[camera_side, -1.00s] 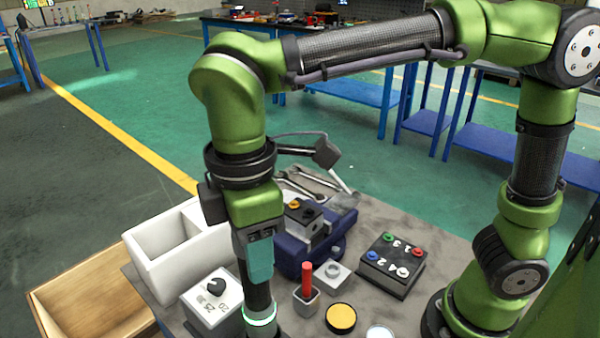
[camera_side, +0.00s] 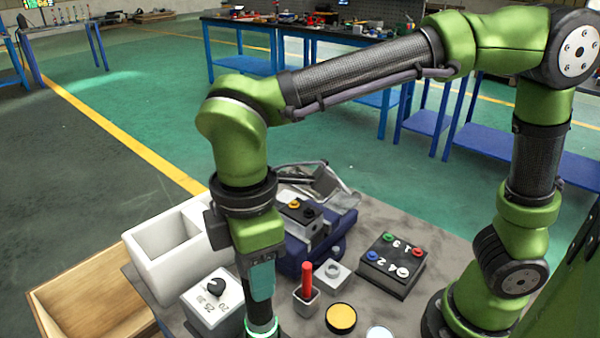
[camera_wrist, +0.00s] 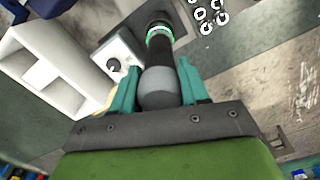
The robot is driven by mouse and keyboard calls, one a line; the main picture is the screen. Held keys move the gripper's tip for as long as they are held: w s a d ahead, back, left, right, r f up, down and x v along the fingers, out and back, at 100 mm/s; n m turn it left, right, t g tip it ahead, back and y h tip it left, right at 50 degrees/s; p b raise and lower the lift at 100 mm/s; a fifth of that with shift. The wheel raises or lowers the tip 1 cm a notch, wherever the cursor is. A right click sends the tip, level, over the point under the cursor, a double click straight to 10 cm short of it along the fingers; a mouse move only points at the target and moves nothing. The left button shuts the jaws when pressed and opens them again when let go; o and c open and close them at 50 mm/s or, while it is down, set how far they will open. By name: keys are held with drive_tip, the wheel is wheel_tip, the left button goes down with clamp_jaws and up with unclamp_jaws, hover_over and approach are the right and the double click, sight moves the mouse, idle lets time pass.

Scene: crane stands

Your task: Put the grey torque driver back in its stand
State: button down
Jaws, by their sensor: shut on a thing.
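My gripper (camera_side: 262,282) points down near the front of the grey table, right of the white dial box. Its teal fingers (camera_wrist: 158,88) are shut on the torque driver (camera_wrist: 160,76), which has a rounded grey end, a black body and a lit green-white ring. In the side view the driver (camera_side: 261,313) hangs roughly upright; its lower end is cut off by the picture's bottom edge, so I cannot tell whether it touches anything. A square grey block with a round socket (camera_side: 334,274) stands behind and right of it; I cannot tell if this is its stand.
A red-handled tool (camera_side: 307,281) stands upright in a small grey holder close to my gripper's right. The white dial box (camera_side: 213,302) is close on the left. A white bin (camera_side: 172,252), button box (camera_side: 391,266) and yellow disc (camera_side: 341,318) are around.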

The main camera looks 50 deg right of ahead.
drive_tip(key=shift+f, duration=0.4)
drive_tip(key=c, duration=0.5)
unclamp_jaws()
drive_tip(key=shift+f, duration=0.1)
drive_tip(key=shift+f, duration=0.1)
drive_tip(key=shift+r, duration=2.6)
